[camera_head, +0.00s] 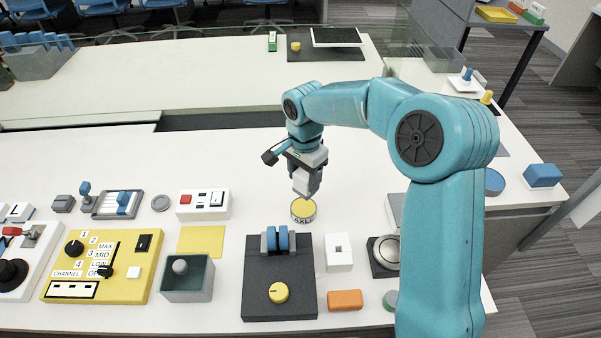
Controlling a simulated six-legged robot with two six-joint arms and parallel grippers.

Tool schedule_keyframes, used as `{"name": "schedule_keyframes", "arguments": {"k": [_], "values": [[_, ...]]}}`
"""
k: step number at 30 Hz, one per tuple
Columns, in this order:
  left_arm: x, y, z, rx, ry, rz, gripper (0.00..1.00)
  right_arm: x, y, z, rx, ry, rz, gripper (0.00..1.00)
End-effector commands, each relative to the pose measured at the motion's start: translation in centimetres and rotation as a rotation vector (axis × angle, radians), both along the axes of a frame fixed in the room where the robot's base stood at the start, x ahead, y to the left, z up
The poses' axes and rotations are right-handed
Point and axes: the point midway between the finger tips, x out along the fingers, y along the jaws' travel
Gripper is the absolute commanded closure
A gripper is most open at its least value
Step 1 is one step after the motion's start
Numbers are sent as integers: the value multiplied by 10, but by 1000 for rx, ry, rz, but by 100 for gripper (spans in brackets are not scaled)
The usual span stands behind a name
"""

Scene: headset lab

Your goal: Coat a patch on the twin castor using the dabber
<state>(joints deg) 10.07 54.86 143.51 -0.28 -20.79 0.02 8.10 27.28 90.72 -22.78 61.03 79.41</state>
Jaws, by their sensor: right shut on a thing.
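My right gripper (307,181) points down above a low round tin with a yellow top (303,208), marked "AXLE". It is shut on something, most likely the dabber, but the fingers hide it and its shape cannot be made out. Whether it touches the tin is unclear. The twin castor (283,238), two blue wheels side by side, stands at the back of a dark board (262,273), just in front and left of the tin. The gripper is apart from the castor. No coated patch can be made out on it. My left gripper is not in view.
A yellow knob (279,292) sits on the same board. A white switch block (338,252) and an orange block (345,300) stand to its right. A grey open box (188,280) and yellow control panel (102,266) stand left. The white table behind is mostly clear.

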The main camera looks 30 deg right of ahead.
Motion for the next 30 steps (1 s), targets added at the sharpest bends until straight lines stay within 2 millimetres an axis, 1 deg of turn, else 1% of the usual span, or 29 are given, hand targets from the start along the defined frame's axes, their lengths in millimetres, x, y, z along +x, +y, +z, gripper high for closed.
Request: {"name": "schedule_keyframes", "arguments": {"k": [15, 19, 30], "values": [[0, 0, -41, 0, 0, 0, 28, 2, 2, -53, 0, 1, 1, 67], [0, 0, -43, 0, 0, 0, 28, 3, 3, -58, 0, 0, 1, 67], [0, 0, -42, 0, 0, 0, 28, 3, 3, -56, 0, 0, 1, 67]]}}
